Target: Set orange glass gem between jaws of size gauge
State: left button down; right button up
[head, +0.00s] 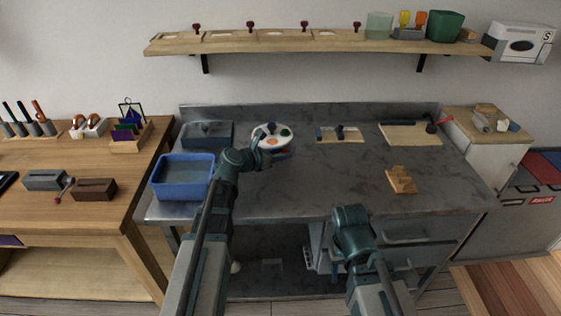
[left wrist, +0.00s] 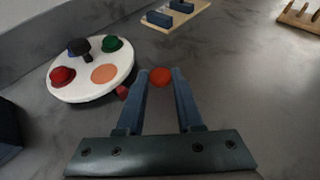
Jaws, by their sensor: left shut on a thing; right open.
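An orange-red glass gem (left wrist: 160,77) sits between the fingertips of my left gripper (left wrist: 163,78), which is shut on it above the grey worktop. In the head view my left gripper (head: 284,154) is just in front of the round white dish, and the gem cannot be made out there. The size gauge (head: 325,136) is a light wooden board with two dark blue jaws, right of the gripper; its jaws (left wrist: 170,15) show at the top of the left wrist view, with a gap between them. My right gripper (head: 336,268) is open, low in front of the worktop.
The middle worktop is clear.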

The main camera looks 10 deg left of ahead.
pick_arm(q)
jog(key=shift+f+b, duration=0.45)
jog(key=shift+f, duration=0.5)
pick_arm(e)
jog(key=shift+a+f, duration=0.2)
jog(key=shift+f, duration=0.7)
pick_arm(q)
jog(key=shift+f, duration=0.15)
jog(key=c, duration=0.6)
grip_release()
pick_arm(e)
jog(key=shift+f, duration=0.15)
pick_arm(q)
jog(key=shift+o, duration=0.2)
jog(key=shift+r, duration=0.25)
jog(key=p+v, duration=0.4)
jog(key=v, duration=0.7)
jog(key=shift+s+a, duration=0.1)
jog(key=shift+a, duration=0.05)
jog(key=shift+o, duration=0.3)
jog(key=shift+s+a+r+p, duration=0.1)
jog(key=shift+s+a+p, duration=0.1)
jog(key=shift+s+p, duration=0.1)
pick_arm(e)
notch_tip(320, 180, up, 5)
jog(key=shift+f, duration=0.1)
